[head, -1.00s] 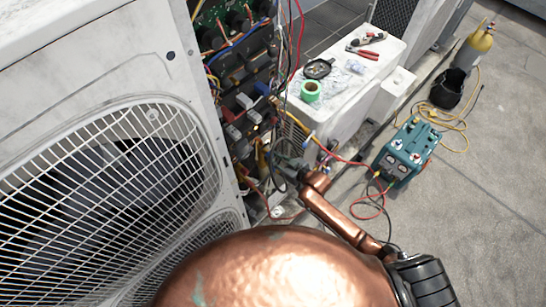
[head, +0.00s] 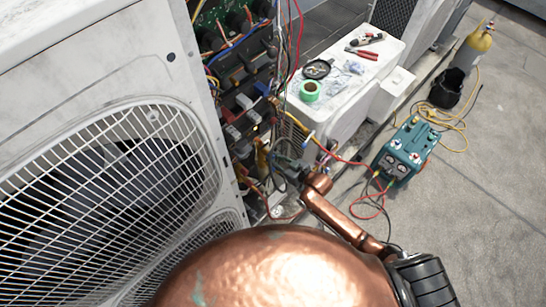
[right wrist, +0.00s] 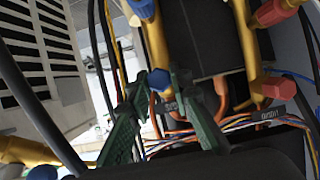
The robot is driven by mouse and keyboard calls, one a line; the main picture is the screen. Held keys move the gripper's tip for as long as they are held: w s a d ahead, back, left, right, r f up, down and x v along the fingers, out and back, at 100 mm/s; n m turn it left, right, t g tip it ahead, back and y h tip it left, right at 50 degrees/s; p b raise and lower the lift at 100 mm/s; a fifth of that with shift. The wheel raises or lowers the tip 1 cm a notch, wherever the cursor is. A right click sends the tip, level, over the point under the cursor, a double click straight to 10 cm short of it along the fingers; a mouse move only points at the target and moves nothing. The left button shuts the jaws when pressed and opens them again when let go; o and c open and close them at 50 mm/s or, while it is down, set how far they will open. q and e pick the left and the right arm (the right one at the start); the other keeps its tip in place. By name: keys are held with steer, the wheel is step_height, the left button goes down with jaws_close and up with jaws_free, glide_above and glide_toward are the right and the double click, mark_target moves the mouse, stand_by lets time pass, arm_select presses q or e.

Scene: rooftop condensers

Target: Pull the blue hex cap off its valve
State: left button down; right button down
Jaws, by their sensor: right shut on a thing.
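A blue hex cap (right wrist: 158,82) sits at the end of a brass valve stem (right wrist: 155,40) in the right wrist view. My right gripper (right wrist: 158,88) has its two dark green fingers on either side of the cap and is shut on it. The cap and the brass above it look in line, and I see no clear gap between them. In the head view my right gripper (head: 288,165) reaches in among the pipes and wires of the open condenser unit, and the cap is too small to make out there. My left gripper is not in view.
Red hex caps (right wrist: 277,88) on brass valves stand close at right, and another blue cap (right wrist: 142,8) is above. Loose wires (right wrist: 190,135) cross near the fingers. A grille-fronted condenser (head: 100,190) stands left. A white unit with tools (head: 335,100) and a teal machine (head: 405,152) are at right.

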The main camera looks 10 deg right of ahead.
steer(key=shift+s+d, duration=0.15)
steer(key=shift+s, duration=0.2)
steer(key=shift+s+d+r+p, duration=0.1)
steer(key=shift+s+p, duration=0.1)
steer(key=shift+p, duration=0.1)
steer(key=shift+s+d+p, duration=0.35)
steer(key=shift+s+d, duration=0.05)
steer(key=shift+s, duration=0.2)
steer(key=shift+s+d, duration=0.1)
steer(key=shift+s, duration=0.05)
steer(key=shift+s+d+p, duration=0.45)
steer(key=shift+s+d, duration=0.1)
steer(key=shift+s, duration=0.25)
steer(key=shift+s+d+p, duration=0.45)
steer(key=shift+s+d, duration=0.05)
steer(key=shift+s, duration=0.25)
